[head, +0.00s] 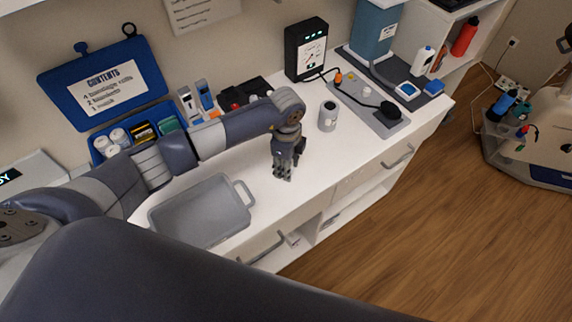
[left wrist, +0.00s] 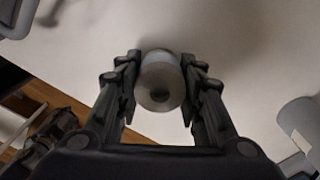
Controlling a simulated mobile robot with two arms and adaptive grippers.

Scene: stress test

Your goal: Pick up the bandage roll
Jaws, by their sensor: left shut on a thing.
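My left gripper (head: 283,177) points down over the white counter, between the grey tray and a small grey can. In the left wrist view the gripper (left wrist: 160,88) is shut on a pale bandage roll (left wrist: 160,70), with a finger against each side and its round end with a dark centre facing the camera. The fingers hide this roll in the head view. More white rolls (head: 118,136) sit in the open blue kit box (head: 97,158) at the left. My right gripper is not in view.
The grey tray (head: 163,216) stands left of the gripper, near the counter's front edge. The grey can (head: 328,116) stands to the right. A black monitor (head: 306,50) and a grey board with a cable (head: 352,96) are behind. The counter around the gripper is clear.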

